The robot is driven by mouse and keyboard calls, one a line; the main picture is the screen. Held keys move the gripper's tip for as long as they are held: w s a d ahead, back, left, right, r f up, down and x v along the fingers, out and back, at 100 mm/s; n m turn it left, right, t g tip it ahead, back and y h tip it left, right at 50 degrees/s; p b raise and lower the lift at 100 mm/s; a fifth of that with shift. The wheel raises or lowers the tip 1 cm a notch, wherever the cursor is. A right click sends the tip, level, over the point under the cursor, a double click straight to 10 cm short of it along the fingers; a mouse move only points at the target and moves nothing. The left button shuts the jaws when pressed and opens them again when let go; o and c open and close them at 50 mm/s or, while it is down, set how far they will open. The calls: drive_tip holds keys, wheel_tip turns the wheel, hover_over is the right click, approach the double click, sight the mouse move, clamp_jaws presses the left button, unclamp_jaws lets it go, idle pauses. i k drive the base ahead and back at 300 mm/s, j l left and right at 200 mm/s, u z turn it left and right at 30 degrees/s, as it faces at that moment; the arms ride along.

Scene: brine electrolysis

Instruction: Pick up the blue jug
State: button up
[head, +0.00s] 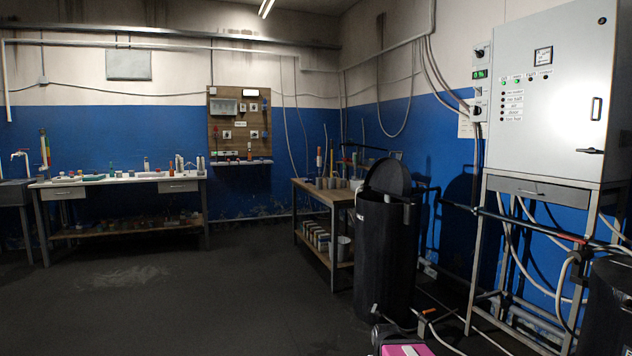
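I cannot make out a blue jug in the head view. Small items crowd the white-topped bench (125,179) at the back left and the wooden table (315,192) in the middle, but they are too small and dark to tell apart. The lower wall is also blue, so a blue thing against it is hard to pick out. My gripper does not show in this view.
A black barrel (383,260) with its lid raised stands right of the wooden table. A grey cabinet (555,110) on a metal frame stands at the right. Pipes and hoses run low there. The floor (190,305) at left is clear.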

sight(315, 175)
drive_tip(key=i+j+u, duration=0.3)
drive_tip(key=i, duration=0.25)
drive_tip(key=i+j+u, duration=0.25)
drive_tip(key=i, duration=0.3)
drive_tip(key=i+u, duration=0.3)
drive_tip(key=i, duration=3.8)
drive_tip(key=i+j+z, duration=0.15)
drive_tip(key=i+z, duration=0.25)
drive_tip(key=i, duration=0.15)
drive_tip(key=i+j+z, duration=0.85)
drive_tip(key=i, duration=0.15)
